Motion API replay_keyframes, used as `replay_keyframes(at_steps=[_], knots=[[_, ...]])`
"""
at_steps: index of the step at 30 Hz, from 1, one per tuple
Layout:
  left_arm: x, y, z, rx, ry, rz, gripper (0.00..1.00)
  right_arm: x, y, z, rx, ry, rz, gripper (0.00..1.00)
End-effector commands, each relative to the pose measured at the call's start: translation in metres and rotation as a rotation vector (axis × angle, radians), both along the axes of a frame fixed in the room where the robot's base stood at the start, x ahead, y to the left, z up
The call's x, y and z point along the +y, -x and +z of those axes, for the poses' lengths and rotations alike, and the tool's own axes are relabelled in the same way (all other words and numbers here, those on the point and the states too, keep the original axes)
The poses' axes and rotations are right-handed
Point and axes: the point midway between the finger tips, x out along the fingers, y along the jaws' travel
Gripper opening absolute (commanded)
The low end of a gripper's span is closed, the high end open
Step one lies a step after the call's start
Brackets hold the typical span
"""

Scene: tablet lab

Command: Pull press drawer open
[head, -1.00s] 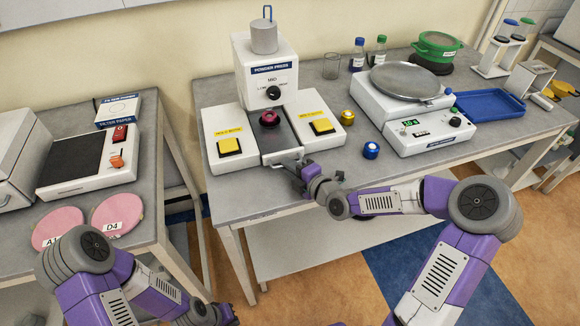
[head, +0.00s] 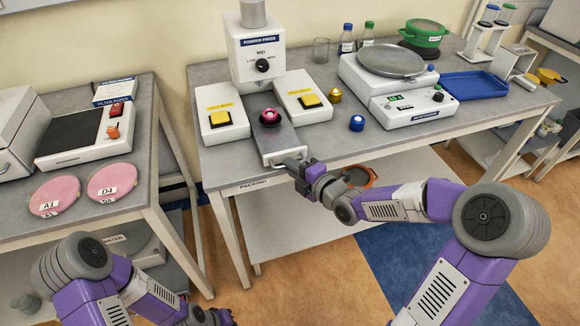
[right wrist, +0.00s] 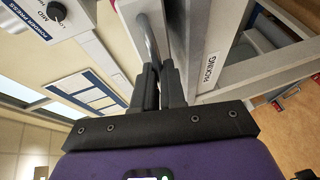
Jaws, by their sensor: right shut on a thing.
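The powder press (head: 258,52) stands at the back of the bench, with a yellow button box on each side. Its drawer (head: 283,138) is slid out toward me, past the fronts of the button boxes, to about the bench's front edge. A red-topped round die (head: 270,117) sits on the drawer. My right gripper (head: 296,166) is shut on the handle at the drawer's front. In the right wrist view the fingers (right wrist: 159,85) close around the metal handle bar (right wrist: 150,45). My left gripper (head: 212,316) is low at the bottom edge, away from the press; its jaws are unclear.
A blue-topped piece (head: 357,123) and a yellow one (head: 334,95) stand right of the press. A scale (head: 400,90) and a blue tray (head: 475,85) are farther right. The left table holds pink discs (head: 54,195). Open floor lies before the bench.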

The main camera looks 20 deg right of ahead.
Motion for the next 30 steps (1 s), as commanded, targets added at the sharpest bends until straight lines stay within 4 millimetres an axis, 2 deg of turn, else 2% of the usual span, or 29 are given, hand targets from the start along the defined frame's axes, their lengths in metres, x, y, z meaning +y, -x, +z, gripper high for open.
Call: replay_keyframes(at_steps=[7,19,20,24,30], knots=[[0.0,0.009,-0.006,-0.001,0.0,0.0,0.0,-0.002,0.02,0.0,-0.002,0.0,-0.002,0.0],[0.0,0.01,-0.006,0.0,0.0,0.0,0.0,-0.002,0.021,0.001,-0.001,-0.001,-0.002,0.0],[0.0,0.01,-0.006,0.0,0.0,0.0,0.0,-0.002,0.022,0.001,-0.001,-0.001,-0.002,0.13],[0.0,0.01,-0.006,0.0,0.0,0.0,0.0,-0.002,0.022,0.001,-0.001,-0.001,-0.002,0.35],[0.0,0.01,-0.006,0.0,0.0,0.0,0.0,-0.001,0.022,0.0,-0.001,0.0,-0.001,0.35]])
